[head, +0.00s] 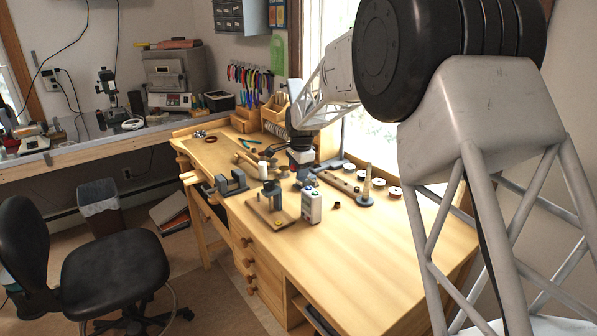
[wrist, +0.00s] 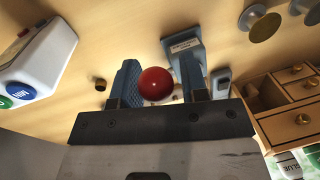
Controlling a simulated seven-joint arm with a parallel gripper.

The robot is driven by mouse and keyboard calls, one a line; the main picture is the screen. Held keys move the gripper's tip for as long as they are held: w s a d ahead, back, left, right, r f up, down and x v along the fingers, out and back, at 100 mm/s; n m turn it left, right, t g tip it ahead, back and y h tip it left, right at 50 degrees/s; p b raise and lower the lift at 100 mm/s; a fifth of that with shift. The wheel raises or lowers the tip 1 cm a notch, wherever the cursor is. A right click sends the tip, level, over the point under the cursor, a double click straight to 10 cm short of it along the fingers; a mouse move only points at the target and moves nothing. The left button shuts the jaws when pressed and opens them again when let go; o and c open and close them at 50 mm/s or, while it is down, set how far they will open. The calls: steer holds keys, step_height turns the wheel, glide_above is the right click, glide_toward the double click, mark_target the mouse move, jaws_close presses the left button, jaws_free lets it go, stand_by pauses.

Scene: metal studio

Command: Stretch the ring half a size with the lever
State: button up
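A round red knob (wrist: 155,85) shows in the wrist view between the two blue-grey fingers of my gripper (wrist: 158,88). The fingers are apart; the knob overlaps the left finger's edge in the picture, and a thin gap shows on its right. Whether the knob tops the lever is not clear, as anything below it is hidden. A blue-grey block with a label (wrist: 184,46) stands beyond the fingers. In the head view my gripper (head: 306,176) is low over the bench, near a wooden-based tool with a blue-grey post (head: 272,195). I cannot make out the ring for sure.
A white box with green and blue buttons (head: 312,206) stands close by, also in the wrist view (wrist: 40,62). A tapered mandrel on a round base (head: 366,187) and several spools (head: 378,182) stand right. The bench's front right (head: 390,250) is clear.

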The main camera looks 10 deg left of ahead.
jaws_close()
steer(key=shift+w+d+r, duration=0.6)
steer(key=shift+r, duration=0.15)
steer(key=shift+o, duration=1.4)
jaws_free()
step_height(320, 180, up, 8)
steer(key=shift+s+d+f, duration=0.2)
steer(key=shift+s+d, duration=0.1)
steer(key=shift+s, duration=0.15)
